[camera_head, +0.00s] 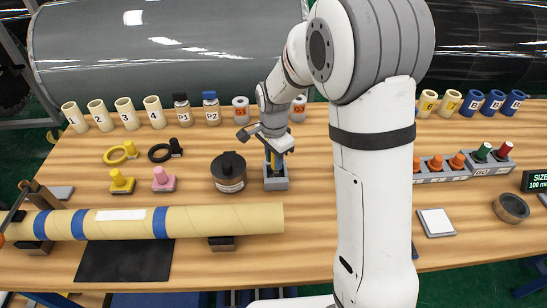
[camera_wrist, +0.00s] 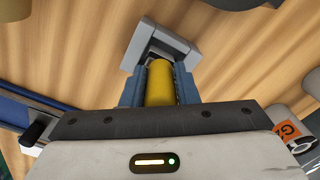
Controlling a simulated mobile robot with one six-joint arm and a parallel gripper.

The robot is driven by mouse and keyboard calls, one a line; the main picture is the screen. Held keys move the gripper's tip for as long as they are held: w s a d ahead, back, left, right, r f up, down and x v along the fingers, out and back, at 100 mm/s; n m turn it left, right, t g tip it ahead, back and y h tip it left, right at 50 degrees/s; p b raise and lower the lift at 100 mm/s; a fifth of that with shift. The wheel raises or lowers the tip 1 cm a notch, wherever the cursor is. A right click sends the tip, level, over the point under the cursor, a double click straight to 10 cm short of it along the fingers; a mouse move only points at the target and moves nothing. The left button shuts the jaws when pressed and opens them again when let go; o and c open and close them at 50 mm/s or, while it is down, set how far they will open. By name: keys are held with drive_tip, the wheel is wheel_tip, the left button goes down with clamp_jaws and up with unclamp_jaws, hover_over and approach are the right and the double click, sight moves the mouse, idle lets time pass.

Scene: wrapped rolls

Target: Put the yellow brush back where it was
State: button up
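The yellow brush shows as a yellow handle (camera_wrist: 159,84) in the wrist view, between the two blue fingers of my gripper (camera_wrist: 160,88). The fingers lie close against both sides of it. In the head view my gripper (camera_head: 274,153) points down over a grey holder (camera_head: 276,183) on the table, with a bit of yellow showing between the fingers. The holder also shows in the wrist view (camera_wrist: 185,42), just beyond the fingertips. The brush's lower end is hidden, so I cannot tell how deep it sits in the holder.
A long tan roll with blue bands (camera_head: 220,221) lies in front. Yellow (camera_head: 121,181) and pink (camera_head: 163,180) knobbed pieces stand further left. Several numbered cylinders (camera_head: 125,111) line the back. Table right of the holder is partly hidden by my arm.

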drive_tip(key=o, duration=0.4)
drive_tip(key=shift+r, duration=0.1)
wheel_tip(320, 180, up, 12)
drive_tip(key=shift+r, duration=0.1)
idle(0.4)
idle(0.3)
